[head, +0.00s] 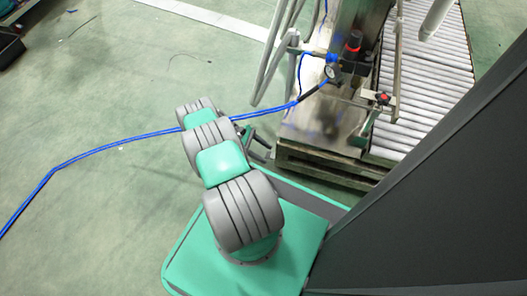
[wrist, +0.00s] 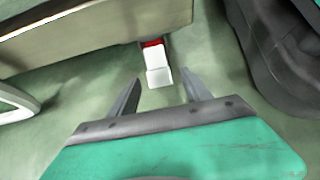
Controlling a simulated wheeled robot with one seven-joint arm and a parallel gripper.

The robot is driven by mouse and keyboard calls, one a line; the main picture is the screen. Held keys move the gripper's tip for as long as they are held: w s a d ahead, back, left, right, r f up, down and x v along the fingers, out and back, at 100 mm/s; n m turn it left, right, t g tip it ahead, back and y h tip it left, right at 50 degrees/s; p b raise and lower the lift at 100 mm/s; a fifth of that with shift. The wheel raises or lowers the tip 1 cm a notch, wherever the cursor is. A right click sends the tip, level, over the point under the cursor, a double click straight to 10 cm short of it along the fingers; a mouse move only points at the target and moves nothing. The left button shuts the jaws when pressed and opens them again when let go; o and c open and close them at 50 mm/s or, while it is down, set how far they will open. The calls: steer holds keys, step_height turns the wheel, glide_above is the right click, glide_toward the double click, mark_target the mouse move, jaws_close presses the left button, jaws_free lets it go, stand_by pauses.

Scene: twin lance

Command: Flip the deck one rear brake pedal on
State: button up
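A small white pedal with a red part at its top (wrist: 157,68) sticks out from under the edge of a beige deck-like panel (wrist: 100,35) in the wrist view. My gripper (wrist: 162,88) is open, with its two dark fingers apart. The pedal lies ahead of the fingertips, in line with the gap between them, and looks apart from both fingers. In the head view my gripper (head: 258,146) is small and partly hidden by my arm, beside a metal machine base. I cannot make out the pedal in the head view.
A metal machine (head: 330,115) with a gauge stands on a wooden pallet-like base (head: 325,160). A roller conveyor (head: 430,85) runs behind it. A blue hose (head: 110,146) crosses the floor and passes behind my arm. Open green floor (head: 80,220) lies to the left.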

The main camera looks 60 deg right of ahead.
steer(key=v, duration=0.8)
stand_by(0.4)
